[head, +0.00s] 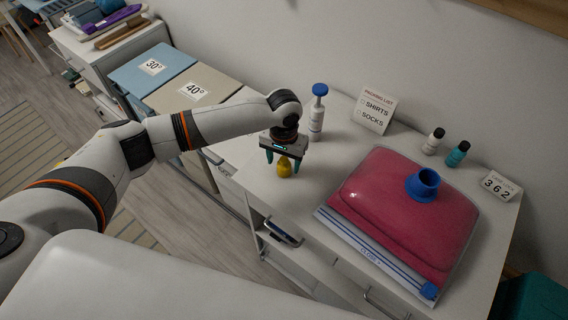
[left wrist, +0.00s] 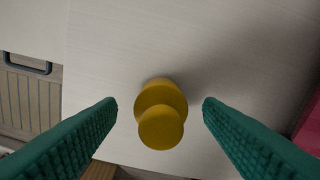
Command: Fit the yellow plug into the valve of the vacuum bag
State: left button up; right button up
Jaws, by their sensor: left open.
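The yellow plug (head: 284,168) stands on the white cabinet top, left of the vacuum bag. It also shows in the left wrist view (left wrist: 162,122), between the two teal fingers and touching neither. My left gripper (head: 284,157) is open and points down just over the plug. The vacuum bag (head: 385,205) lies flat, with pink-red contents and a clear zip edge. Its blue valve (head: 424,183) stands up from the bag with an open round mouth. A sliver of the bag shows at the right of the left wrist view. My right gripper is not in view.
Behind the plug stands a white bottle with a blue cap (head: 317,112). A packing list sign (head: 375,109), two small bottles (head: 457,154) and a number card (head: 497,186) line the back. A cabinet handle (head: 283,232) sits below the front edge. Bare top lies between plug and bag.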

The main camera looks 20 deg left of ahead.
aim_at(284, 159)
pick_arm(q)
jog(key=shift+f, duration=0.8)
jog(key=shift+c, duration=0.5)
jog(key=c, duration=1)
jog(key=shift+o, duration=0.2)
notch_tip(284, 159, up, 10)
jog(key=shift+r+b, duration=0.1)
jog(key=shift+b, duration=0.65)
jog(key=s+a+r, duration=0.2)
jog(key=s, duration=0.4)
jog(key=s+a+r+n, duration=0.1)
jog(key=s+a+r, duration=0.1)
jog(key=s, duration=0.5)
jog(key=shift+s+r+b, duration=0.25)
jog(key=shift+s+b, duration=0.05)
